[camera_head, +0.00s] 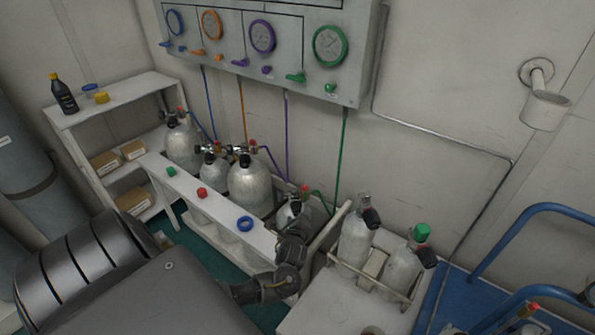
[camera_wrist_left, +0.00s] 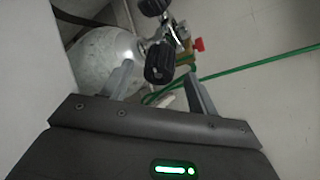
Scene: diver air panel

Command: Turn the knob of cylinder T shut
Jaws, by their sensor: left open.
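A silver cylinder (camera_head: 288,213) stands at the right end of the white rack, with the green hose beside it and its lower part hidden. No letter T is readable on it. In the left wrist view a silver cylinder (camera_wrist_left: 100,58) with a valve shows close up. Its black ribbed knob (camera_wrist_left: 160,62) appears between or just beyond the fingertips of my left gripper (camera_wrist_left: 158,75). The fingers are spread, with a gap on both sides of the knob. In the head view my left gripper (camera_head: 299,229) is beside that cylinder, its fingertips unclear. My right gripper is not in view.
Several other silver cylinders (camera_head: 250,187) stand along the white rack (camera_head: 213,207). The gauge panel (camera_head: 285,50) hangs above, with coloured hoses running down. Two cylinders (camera_head: 356,240) stand on a white surface to the right. A blue-railed trolley (camera_head: 500,240) is at far right.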

